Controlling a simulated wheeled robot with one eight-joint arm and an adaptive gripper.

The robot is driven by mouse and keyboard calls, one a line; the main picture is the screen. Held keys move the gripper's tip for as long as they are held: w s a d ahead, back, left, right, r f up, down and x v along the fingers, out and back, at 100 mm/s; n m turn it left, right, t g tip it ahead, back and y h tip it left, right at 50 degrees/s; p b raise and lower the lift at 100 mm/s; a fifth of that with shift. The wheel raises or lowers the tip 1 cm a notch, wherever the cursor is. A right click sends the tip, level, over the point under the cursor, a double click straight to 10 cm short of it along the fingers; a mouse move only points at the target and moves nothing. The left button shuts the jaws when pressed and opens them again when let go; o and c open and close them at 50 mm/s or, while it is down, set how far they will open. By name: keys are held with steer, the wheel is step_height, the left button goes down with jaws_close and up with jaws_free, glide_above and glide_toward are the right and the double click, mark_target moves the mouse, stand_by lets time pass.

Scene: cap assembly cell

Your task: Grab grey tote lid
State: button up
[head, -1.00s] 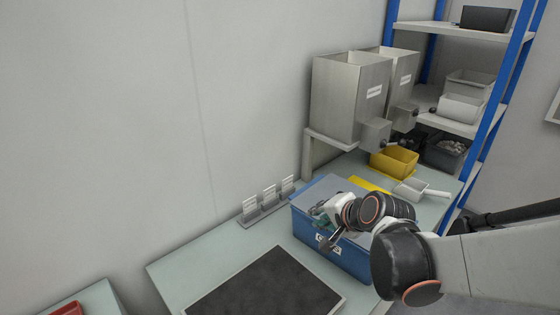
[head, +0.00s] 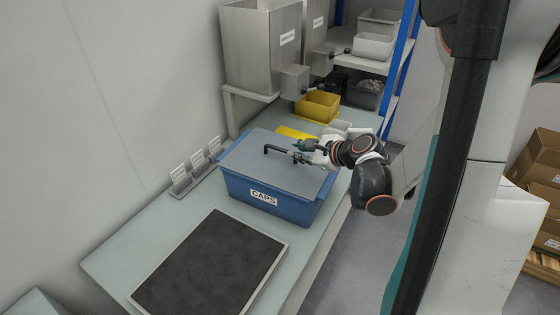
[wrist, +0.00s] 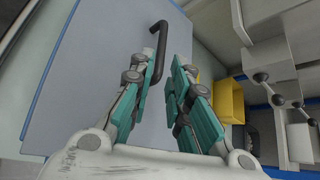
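The grey tote lid (head: 262,165) lies flat on the blue tote (head: 245,196), which has a CAPS label. A black bar handle (head: 278,150) stands up from the lid. In the wrist view, the lid (wrist: 95,60) fills the left half, and its handle (wrist: 160,38) shows just beyond and beside the left finger. My gripper (head: 299,152) is above the right part of the lid, at the right end of the handle. In the wrist view, my gripper (wrist: 165,62) has its teal fingers apart with a gap between them. I cannot tell whether a finger touches the handle.
A black mat (head: 208,268) lies on the bench in front of the tote. Card holders (head: 195,167) stand at the left. A yellow bin (head: 317,105) and steel hoppers (head: 262,47) are behind. Shelving (head: 385,65) stands at the back right.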

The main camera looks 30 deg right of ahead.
mark_target(282, 150)
steer(key=b+x, duration=0.3)
steer(key=x, duration=0.6)
steer(key=shift+w+a+r, duration=0.1)
steer(key=shift+r, duration=0.1)
jaws_close()
